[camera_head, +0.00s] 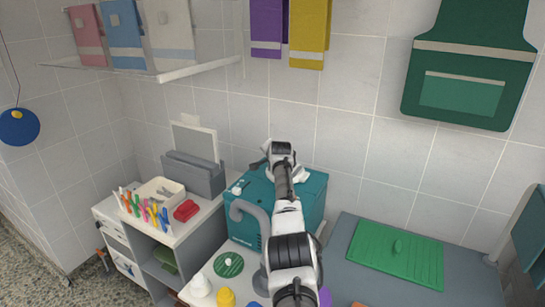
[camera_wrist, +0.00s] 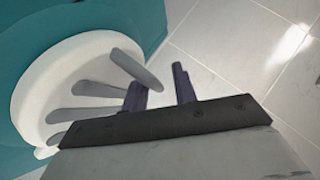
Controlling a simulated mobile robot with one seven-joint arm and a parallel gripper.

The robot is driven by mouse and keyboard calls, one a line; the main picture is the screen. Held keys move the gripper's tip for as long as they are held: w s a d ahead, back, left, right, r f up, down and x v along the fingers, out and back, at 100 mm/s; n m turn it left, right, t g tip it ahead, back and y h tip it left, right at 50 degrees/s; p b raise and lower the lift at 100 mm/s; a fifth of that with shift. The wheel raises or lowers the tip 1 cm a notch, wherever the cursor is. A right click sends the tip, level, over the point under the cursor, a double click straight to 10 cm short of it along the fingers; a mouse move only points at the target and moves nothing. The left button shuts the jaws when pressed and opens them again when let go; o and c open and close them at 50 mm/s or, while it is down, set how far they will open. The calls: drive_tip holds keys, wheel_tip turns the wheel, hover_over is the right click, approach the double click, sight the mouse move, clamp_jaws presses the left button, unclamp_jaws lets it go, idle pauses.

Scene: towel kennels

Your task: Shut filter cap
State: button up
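The teal machine (camera_head: 300,208) stands against the tiled wall, with my arm reaching over its top. A round white part with several grey bars (camera_wrist: 62,72), which looks like the filter cap, shows large at the left of the wrist view against the machine's teal body. I cannot tell whether it is open or closed. A white piece on the machine's top is partly hidden behind my arm in the head view. The left finger is close to the end of one grey bar; contact is unclear.
A grey hose (camera_head: 247,212) curves down the machine's left front. A white cabinet at left bears a pen holder and a red object (camera_head: 186,210). A green lid (camera_head: 229,264) and bottles stand in front. A green mat (camera_head: 385,262) lies on the right counter.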

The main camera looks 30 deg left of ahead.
drive_tip(key=shift+w+d+f, duration=0.1)
drive_tip(key=shift+d+f, duration=0.2)
drive_tip(key=shift+d, duration=0.05)
drive_tip(key=shift+s+d+r, duration=0.25)
drive_tip(key=shift+d, duration=0.05)
drive_tip(key=shift+v, duration=0.95)
drive_tip(key=a+b+v, duration=0.1)
drive_tip(key=b+v, duration=0.1)
drive_tip(key=v, duration=0.9)
drive_tip(key=shift+s+r, duration=0.2)
drive_tip(key=shift+r, duration=0.1)
drive_tip(key=shift+d, duration=0.1)
